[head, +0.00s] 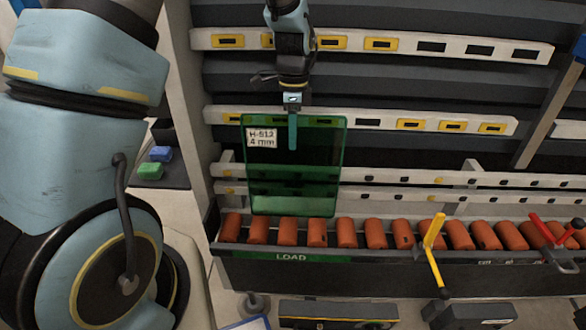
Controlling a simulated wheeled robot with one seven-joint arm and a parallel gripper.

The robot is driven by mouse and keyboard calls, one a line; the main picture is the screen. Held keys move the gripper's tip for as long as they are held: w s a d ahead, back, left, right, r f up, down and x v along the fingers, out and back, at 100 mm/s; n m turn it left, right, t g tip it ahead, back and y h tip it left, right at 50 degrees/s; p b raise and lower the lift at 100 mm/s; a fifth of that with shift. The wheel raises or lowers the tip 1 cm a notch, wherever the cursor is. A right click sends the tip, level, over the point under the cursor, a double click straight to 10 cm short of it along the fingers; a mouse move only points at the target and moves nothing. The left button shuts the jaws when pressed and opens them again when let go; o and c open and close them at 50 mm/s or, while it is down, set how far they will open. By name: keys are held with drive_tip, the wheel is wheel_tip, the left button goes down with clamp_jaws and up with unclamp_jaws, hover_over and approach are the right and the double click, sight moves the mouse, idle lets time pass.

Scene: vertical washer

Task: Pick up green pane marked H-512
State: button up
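The green pane (322,165) is a see-through, nearly upright sheet with a white label reading "H-512 4 mm" at its upper left. Its lower edge is at the tops of the orange rollers (317,233), above the LOAD mark; I cannot tell whether it touches them. My gripper (292,146) points down over the pane's top edge, right of the label. A finger overlaps the upper part of the pane and looks teal. The fingers line up in this view, so I cannot see the gap between them or whether they grip the glass.
A slatted rack with white rails (480,52) and yellow-framed slots stands behind the pane. A yellow lever (435,245) and a red lever (548,228) stand along the roller trough to the right. Blue (161,154) and green (150,171) blocks lie at left.

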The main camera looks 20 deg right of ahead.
drive_tip(key=shift+s+f, duration=0.1)
drive_tip(key=shift+f, duration=0.75)
drive_tip(key=shift+c, duration=0.2)
clamp_jaws()
drive_tip(key=shift+r, duration=0.1)
idle(0.4)
